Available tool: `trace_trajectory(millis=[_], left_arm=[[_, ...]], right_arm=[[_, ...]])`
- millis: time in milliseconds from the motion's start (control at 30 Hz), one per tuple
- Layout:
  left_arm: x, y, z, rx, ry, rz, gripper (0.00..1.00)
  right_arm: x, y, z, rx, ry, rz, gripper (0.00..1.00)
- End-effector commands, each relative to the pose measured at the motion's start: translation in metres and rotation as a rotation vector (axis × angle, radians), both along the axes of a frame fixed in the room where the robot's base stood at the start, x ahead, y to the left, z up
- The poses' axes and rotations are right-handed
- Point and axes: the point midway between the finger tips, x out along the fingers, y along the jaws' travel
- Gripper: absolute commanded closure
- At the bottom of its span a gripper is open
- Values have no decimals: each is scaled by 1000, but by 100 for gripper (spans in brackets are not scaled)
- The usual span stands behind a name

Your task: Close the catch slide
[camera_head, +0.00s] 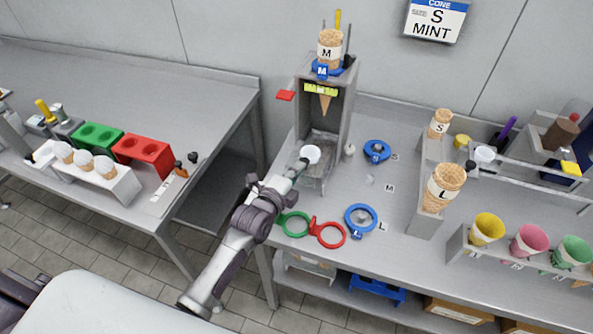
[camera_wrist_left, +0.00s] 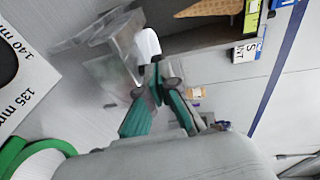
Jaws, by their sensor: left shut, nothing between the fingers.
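The grey dispenser stand (camera_head: 346,92) is on the right-hand table. At its foot is a grey tray-like part (camera_head: 319,174), seemingly the catch slide, with a round white knob (camera_head: 311,153) at its front. My left gripper (camera_head: 301,163) is shut and empty right at the knob; I cannot tell if they touch. In the left wrist view the left gripper (camera_wrist_left: 158,88) points at the white knob (camera_wrist_left: 148,45), with the clear-grey slide part (camera_wrist_left: 108,75) beside it. How far the slide sticks out is unclear. My right gripper is out of view.
An M cone (camera_head: 329,48) sits on top of the stand. Green (camera_head: 294,224), red (camera_head: 328,234) and blue (camera_head: 361,219) rings lie near the table's front edge. An L cone (camera_head: 442,186) stands further right.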

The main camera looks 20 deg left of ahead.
Motion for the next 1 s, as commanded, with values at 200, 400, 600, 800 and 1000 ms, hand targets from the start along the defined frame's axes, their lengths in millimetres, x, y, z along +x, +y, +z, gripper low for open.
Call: trace_trajectory(millis=[200, 400, 600, 800, 1000], left_arm=[[58, -2, -5, 3, -9, -3, 100], [112, -4, -6, 2, -7, -3, 100], [140, -4, -2, 1, -2, 0, 100], [144, -4, 3, 1, -4, 2, 100], [144, -4, 5, 0, -8, 2, 100]], right_arm=[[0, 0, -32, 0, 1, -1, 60], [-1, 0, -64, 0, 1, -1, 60], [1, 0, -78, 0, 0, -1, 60], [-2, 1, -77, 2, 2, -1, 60], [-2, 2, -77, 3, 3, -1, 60]])
